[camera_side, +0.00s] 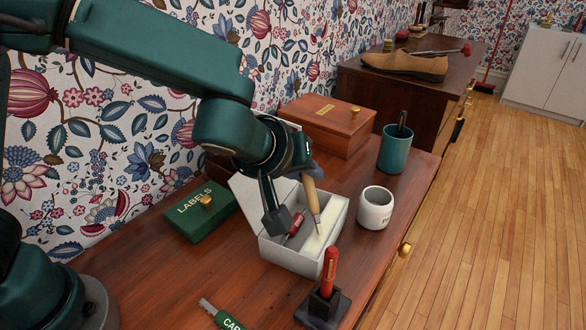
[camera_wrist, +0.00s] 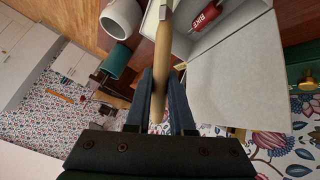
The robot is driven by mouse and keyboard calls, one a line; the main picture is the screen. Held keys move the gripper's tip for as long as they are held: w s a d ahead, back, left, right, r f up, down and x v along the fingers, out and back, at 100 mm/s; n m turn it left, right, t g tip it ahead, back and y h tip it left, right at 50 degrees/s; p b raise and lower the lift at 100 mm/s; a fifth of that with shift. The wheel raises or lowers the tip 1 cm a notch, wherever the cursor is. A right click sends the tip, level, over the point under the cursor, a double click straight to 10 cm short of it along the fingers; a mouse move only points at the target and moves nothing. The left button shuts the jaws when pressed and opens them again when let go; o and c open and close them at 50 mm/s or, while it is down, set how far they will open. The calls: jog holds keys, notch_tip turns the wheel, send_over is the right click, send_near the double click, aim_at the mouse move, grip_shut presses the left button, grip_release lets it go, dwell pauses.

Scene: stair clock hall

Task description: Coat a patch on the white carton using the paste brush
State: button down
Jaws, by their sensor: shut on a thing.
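The white carton (camera_side: 284,256) stands open on the wooden top in the side view, its lid tilted up toward the back left. Its grey lid or wall also fills the right of the wrist view (camera_wrist: 235,75). My gripper (camera_side: 312,172) is shut on the tan handle of the paste brush (camera_side: 311,197), which slants down into the carton. A pale cream area (camera_side: 322,236) shows around the brush's lower end; I cannot tell if the tip touches it. In the wrist view my gripper (camera_wrist: 161,78) has the handle (camera_wrist: 161,60) between its fingers.
A red item (camera_side: 296,223) lies inside the carton. Around it stand a white cup (camera_side: 376,209), a red pen in a dark holder (camera_side: 328,275), a green labels box (camera_side: 201,211), a teal cup (camera_side: 394,151) and a wooden box (camera_side: 326,126). A green-handled tool (camera_side: 226,319) lies in front.

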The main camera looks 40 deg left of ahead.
jog(key=shift+s+r, duration=0.1)
jog(key=shift+r, duration=3.85)
